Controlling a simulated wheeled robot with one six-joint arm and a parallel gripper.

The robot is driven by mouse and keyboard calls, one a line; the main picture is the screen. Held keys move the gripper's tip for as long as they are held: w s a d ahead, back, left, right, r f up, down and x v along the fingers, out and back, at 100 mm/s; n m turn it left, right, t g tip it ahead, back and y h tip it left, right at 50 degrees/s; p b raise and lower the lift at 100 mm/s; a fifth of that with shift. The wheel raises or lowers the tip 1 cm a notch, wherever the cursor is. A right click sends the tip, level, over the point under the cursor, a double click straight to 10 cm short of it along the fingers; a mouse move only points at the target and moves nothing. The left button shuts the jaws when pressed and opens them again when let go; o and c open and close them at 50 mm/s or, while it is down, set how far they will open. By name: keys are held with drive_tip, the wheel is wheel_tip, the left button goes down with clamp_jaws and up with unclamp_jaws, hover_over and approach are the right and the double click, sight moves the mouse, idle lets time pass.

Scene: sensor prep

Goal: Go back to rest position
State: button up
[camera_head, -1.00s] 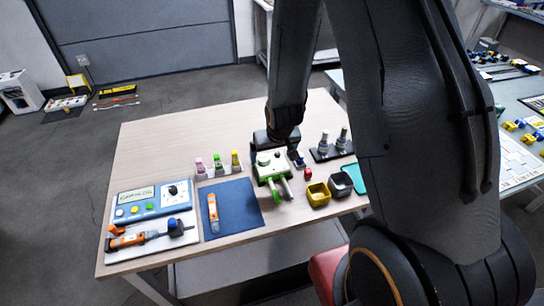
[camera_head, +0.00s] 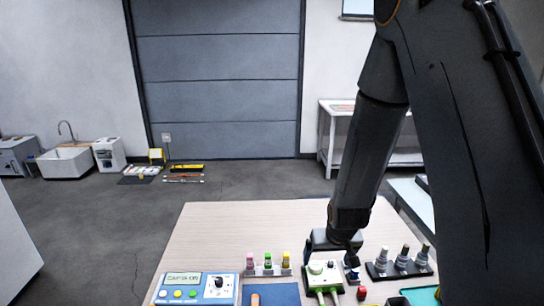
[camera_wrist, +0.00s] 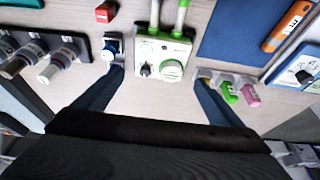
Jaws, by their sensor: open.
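My gripper (camera_wrist: 159,78) is open and empty in the wrist view, its two dark blue fingers spread wide. A white and green device (camera_wrist: 162,52) with knobs lies just past the fingertips, in line with the gap between them. In the head view my gripper (camera_head: 335,241) hangs over the wooden table (camera_head: 225,225), right behind the same device (camera_head: 318,274). A small blue and white part (camera_wrist: 112,46) stands close to the left fingertip in the wrist view. Whether the fingers touch anything is hard to tell.
A rack of pink, green and yellow bottles (camera_head: 267,271) stands left of the gripper. A dark rack of grey connectors (camera_head: 400,270) and a red piece (camera_head: 362,293) are to its right. A blue meter (camera_head: 196,289) is at front left. The table's back left is clear.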

drive_tip(key=s+r+g+b, duration=0.2)
drive_tip(key=s+r, duration=1)
drive_tip(key=s, duration=0.4)
drive_tip(key=shift+g, duration=0.4)
